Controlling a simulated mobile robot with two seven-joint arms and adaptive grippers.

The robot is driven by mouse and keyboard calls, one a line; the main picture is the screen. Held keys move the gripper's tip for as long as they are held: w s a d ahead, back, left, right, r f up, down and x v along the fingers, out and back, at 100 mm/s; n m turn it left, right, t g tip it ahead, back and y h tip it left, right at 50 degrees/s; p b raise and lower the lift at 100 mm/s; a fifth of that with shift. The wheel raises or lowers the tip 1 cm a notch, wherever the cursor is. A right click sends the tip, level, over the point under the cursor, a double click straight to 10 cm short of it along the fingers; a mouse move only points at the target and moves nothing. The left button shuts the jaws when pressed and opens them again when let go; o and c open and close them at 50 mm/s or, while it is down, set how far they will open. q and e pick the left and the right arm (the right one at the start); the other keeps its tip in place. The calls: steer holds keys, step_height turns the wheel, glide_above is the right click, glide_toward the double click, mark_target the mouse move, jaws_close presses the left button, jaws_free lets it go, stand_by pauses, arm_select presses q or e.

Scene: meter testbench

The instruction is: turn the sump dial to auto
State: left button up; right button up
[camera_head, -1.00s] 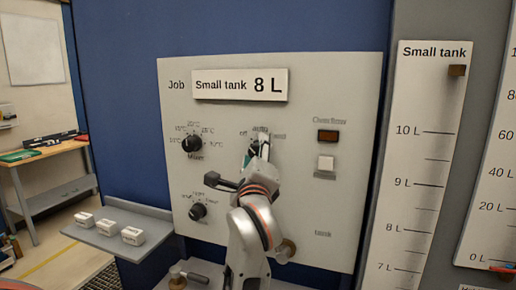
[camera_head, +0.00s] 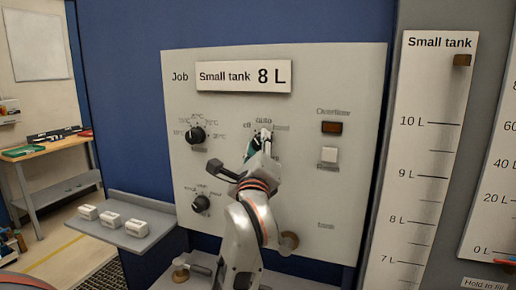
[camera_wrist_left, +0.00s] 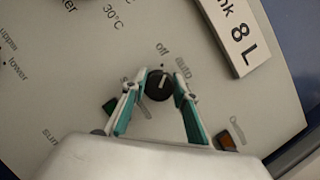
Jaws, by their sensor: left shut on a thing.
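The sump dial (camera_wrist_left: 159,85) is a round black knob with a white pointer line on the pale panel. In the wrist view "off" and "auto" are printed beside it, and the pointer aims roughly between those two words. My left gripper (camera_wrist_left: 162,82) has teal-and-white fingers on either side of the knob and is shut on it. In the head view my left gripper (camera_head: 262,140) covers most of the dial below the "auto" label. My right gripper is in neither view.
A shelf (camera_head: 120,235) with white blocks stands at lower left. Tank gauges (camera_head: 425,150) stand at right.

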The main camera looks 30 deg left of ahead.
arm_select(q)
steer(key=shift+m+t+h, duration=0.4)
steer(key=shift+m, duration=0.8)
steer(key=shift+m+b, duration=0.3)
steer(key=shift+m, duration=0.3)
steer(key=m+t+h, duration=0.1)
steer(key=m, duration=0.1)
steer(key=m+t+h, duration=0.1)
steer(key=m, duration=0.2)
steer(key=shift+h+p, duration=0.3)
steer(key=shift+r+m, duration=0.1)
steer(key=shift+m, duration=0.3)
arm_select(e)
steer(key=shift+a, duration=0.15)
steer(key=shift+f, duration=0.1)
arm_select(q)
steer(key=o, duration=1.1)
steer(key=shift+w, duration=0.15)
